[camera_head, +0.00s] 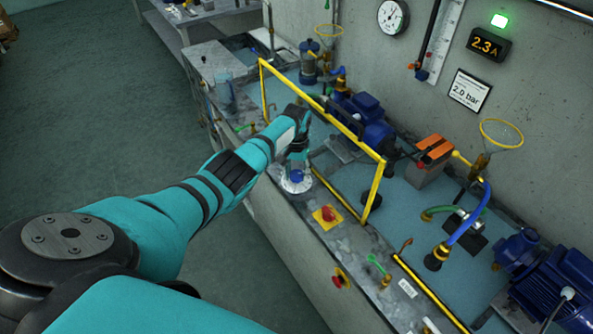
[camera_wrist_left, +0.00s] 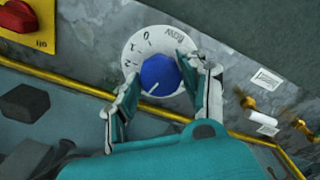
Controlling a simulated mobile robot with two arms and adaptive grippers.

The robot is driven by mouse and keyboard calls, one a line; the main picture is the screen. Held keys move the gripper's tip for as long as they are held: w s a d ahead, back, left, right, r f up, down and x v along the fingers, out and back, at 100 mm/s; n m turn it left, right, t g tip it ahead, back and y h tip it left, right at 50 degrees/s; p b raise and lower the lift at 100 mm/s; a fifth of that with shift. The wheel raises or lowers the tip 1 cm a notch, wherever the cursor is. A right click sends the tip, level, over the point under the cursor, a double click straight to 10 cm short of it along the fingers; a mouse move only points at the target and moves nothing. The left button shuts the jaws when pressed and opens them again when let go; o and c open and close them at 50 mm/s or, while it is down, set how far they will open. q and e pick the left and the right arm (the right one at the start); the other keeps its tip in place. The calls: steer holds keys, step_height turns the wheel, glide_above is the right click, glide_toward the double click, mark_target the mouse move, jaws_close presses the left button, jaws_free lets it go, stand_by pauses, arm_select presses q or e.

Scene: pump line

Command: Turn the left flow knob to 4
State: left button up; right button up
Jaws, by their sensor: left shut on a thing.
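The left flow knob (camera_head: 297,176) is blue and sits on a round white dial (camera_head: 296,187) on the bench's front ledge. My left gripper (camera_head: 298,158) is above it with its fingers down around it. In the left wrist view, the knob (camera_wrist_left: 158,74) is between the two fingers of the gripper (camera_wrist_left: 160,73), which is shut on it. The dial (camera_wrist_left: 139,40) shows FLOW, 0 and 2. A white pointer line on the knob points to the lower left, toward one finger, where the dial marking is hidden. My right gripper is not in view.
A red knob on a yellow plate (camera_head: 327,215) is close by on the ledge. A yellow guard rail (camera_head: 335,120) stands behind the dial, with blue pumps (camera_head: 365,125) beyond it. A green-handled valve (camera_head: 378,268) is farther along. The wall display (camera_head: 488,45) reads 2.3 A.

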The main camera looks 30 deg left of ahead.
mark_target(297, 174)
arm_select(q)
steer(key=shift+w, duration=0.1)
steer(key=shift+r, duration=0.1)
stand_by(0.3)
steer(key=o, duration=1.2)
steer(key=shift+c, duration=0.2)
step_height(297, 174, up, 12)
